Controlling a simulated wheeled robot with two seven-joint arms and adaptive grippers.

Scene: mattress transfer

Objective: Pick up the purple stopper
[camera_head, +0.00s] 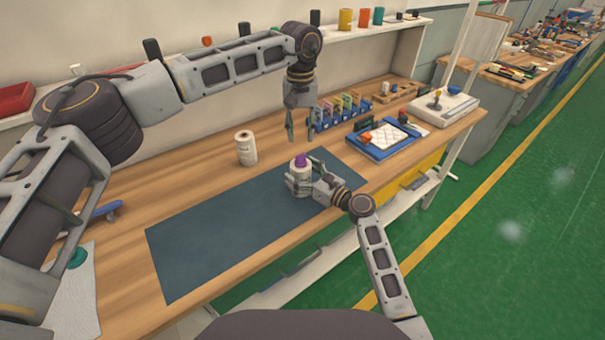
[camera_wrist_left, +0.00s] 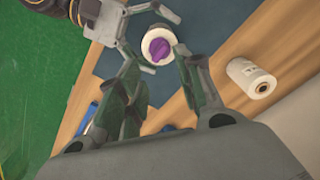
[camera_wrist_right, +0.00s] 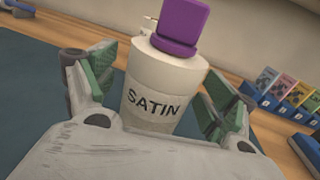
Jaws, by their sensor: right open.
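The purple stopper (camera_head: 301,160) sits upright in the top of a white bottle (camera_head: 299,173) on the dark mat. It shows from above in the left wrist view (camera_wrist_left: 158,48) and up close in the right wrist view (camera_wrist_right: 182,26), where the bottle (camera_wrist_right: 160,90) reads "SATIN". My right gripper (camera_head: 303,181) is open, low by the mat, with its fingers on either side of the bottle. My left gripper (camera_head: 300,136) is above the stopper, pointing down, empty, with its fingers apart. The stopper is below and between those fingers, not gripped.
A white labelled roll or bottle (camera_head: 246,148) stands behind the mat (camera_head: 220,233). A row of coloured bins (camera_head: 340,108) and a blue tray (camera_head: 383,139) stand at the right. A shelf (camera_head: 375,35) with small containers runs along the wall. The mat's left part is clear.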

